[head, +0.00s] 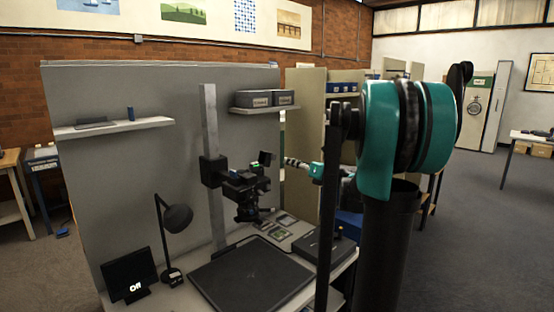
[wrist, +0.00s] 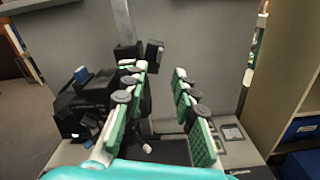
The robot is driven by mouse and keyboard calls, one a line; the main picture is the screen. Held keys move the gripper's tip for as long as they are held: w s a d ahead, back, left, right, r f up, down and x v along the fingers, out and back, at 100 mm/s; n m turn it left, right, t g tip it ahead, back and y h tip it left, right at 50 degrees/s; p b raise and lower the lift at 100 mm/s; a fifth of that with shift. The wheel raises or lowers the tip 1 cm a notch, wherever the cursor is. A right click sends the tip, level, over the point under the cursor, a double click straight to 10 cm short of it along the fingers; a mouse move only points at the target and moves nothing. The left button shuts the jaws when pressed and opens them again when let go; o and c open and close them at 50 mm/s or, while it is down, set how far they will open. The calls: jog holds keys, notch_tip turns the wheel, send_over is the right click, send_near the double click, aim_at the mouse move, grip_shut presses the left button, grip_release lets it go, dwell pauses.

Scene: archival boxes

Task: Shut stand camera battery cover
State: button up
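The stand camera (head: 246,192) is a black body on the upright column of a copy stand, with its lens facing down. Its battery cover (head: 266,158) looks like a small dark flap standing up, open, at the camera's upper right. In the wrist view the flap (wrist: 154,53) shows just beyond and between my fingertips, and the camera body (wrist: 82,102) is at the left. My gripper (head: 288,161) is right of the flap, pointing left at about its height. In the wrist view my gripper (wrist: 160,72) is open with nothing between its fingers. Contact with the flap cannot be told.
A black baseboard (head: 250,275) lies below the camera on the desk. A desk lamp (head: 175,220) and a small screen (head: 130,275) stand left. A shelf with grey boxes (head: 264,99) is above. A dark flat case (head: 322,246) lies at the desk's right.

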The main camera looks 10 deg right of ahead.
aim_at(267, 159)
jog(key=x, duration=0.9)
jog(key=shift+c, duration=0.2)
grip_shut()
